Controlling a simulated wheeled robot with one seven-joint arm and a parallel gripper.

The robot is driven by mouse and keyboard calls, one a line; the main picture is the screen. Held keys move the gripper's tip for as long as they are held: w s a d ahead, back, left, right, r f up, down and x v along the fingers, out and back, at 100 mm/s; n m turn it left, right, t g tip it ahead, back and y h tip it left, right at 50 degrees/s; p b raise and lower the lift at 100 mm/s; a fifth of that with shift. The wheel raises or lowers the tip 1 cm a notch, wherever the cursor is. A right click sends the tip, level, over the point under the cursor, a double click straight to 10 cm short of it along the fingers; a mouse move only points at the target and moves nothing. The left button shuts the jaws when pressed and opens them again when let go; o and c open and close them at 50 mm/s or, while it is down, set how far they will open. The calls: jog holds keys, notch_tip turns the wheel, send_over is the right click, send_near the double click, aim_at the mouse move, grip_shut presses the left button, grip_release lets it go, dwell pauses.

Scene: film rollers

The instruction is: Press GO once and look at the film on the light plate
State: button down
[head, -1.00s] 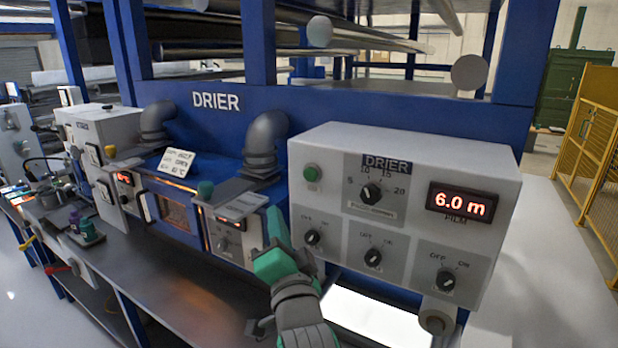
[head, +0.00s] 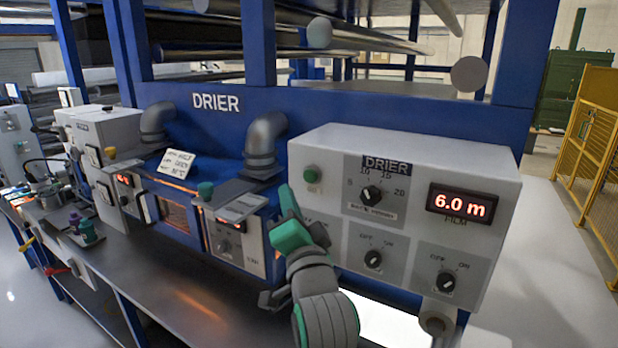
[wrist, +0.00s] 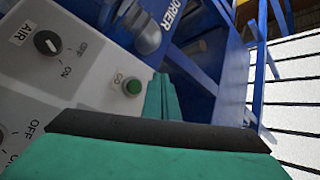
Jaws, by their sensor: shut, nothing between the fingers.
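The green GO button (head: 311,174) is at the upper left of the white DRIER control box (head: 500,165). It also shows in the wrist view (wrist: 132,87), labelled GO. My gripper (head: 284,188) has green fingers, shut and empty. Its tips are just left of the button and a little below it in the head view. In the wrist view the fingertips (wrist: 161,80) are to the right of the button; I cannot tell whether they touch the box. The bright white light plate (head: 385,322) shows in part below the box. No film can be made out on it.
The film display (head: 462,204) reads 6.0 m. Knobs (head: 373,259) sit on the box face. A grey pipe (head: 264,140) and a small metal panel (head: 238,250) stand left of my gripper. A yellow fence (head: 595,150) is at the right.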

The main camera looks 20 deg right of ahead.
jog(key=shift+w+d, duration=0.9)
jog(key=shift+d, duration=0.25)
jog(key=shift+w+d, duration=0.85)
jog(key=shift+d, duration=0.25)
jog(key=shift+w+d, duration=0.1)
jog(key=shift+d, duration=0.05)
dwell(0.4)
jog(key=shift+w+d, duration=0.2)
jog(key=shift+w+d, duration=0.25)
jog(key=shift+d, duration=0.15)
dwell(0.9)
jog(key=shift+s+a, duration=0.1)
jog(key=shift+a, duration=0.05)
dwell(0.3)
jog(key=shift+s+a, duration=0.45)
jog(key=shift+a, duration=0.1)
jog(key=shift+a, duration=0.1)
jog(key=shift+s+a, duration=0.8)
jog(key=shift+a, duration=0.15)
jog(key=shift+s+a, duration=0.75)
jog(key=shift+a, duration=0.2)
